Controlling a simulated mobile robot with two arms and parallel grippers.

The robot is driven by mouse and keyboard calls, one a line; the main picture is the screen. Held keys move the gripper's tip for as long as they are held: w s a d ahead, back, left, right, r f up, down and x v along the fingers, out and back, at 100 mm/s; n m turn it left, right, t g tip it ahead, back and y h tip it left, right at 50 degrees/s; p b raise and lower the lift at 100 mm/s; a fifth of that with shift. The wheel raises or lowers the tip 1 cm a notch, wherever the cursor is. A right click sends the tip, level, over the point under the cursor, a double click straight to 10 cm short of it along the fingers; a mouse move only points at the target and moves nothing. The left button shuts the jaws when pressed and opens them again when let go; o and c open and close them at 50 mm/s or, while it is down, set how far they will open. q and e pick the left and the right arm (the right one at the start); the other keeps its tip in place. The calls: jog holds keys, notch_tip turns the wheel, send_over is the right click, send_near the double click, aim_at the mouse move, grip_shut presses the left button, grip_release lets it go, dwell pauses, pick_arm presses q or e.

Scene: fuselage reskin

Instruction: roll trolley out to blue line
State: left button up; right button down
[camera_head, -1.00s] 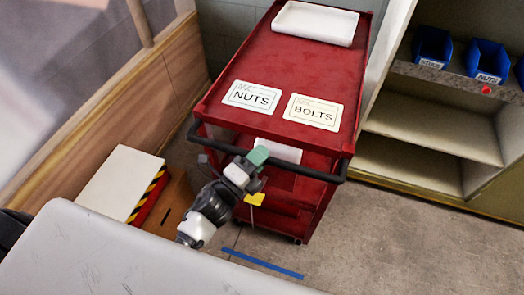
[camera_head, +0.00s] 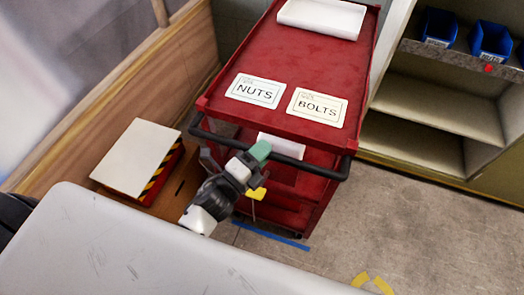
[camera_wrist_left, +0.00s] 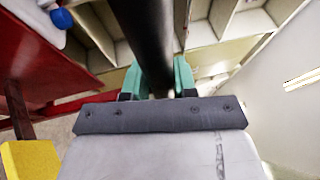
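The red trolley (camera_head: 305,65) stands upright ahead of me, with NUTS and BOLTS cards on its top and a black handle bar (camera_head: 318,171) across its near end. My left gripper (camera_head: 260,152) is at the handle, left of its middle. In the left wrist view its green fingers (camera_wrist_left: 158,78) lie on both sides of the black bar, closed against it. The blue line (camera_head: 270,235) lies on the floor at the trolley's near foot. The trolley's lower front edge appears very close to it; the exact gap is unclear. My right gripper is not in view.
A white tray (camera_head: 322,17) sits on the trolley's far end. Shelving with blue bins (camera_head: 438,27) stands close on the right. A white-topped box with striped edging (camera_head: 137,158) is at left by the wooden wall. Yellow floor marks (camera_head: 373,284) show at lower right.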

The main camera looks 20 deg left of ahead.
pick_arm(q)
jog(key=o, duration=0.3)
jog(key=shift+w, duration=0.1)
jog(key=shift+s+a+f, duration=0.1)
jog(key=shift+s+a, duration=0.05)
jog(key=shift+s, duration=0.25)
jog(key=shift+b+v, duration=1.05)
jog(key=shift+v, duration=4)
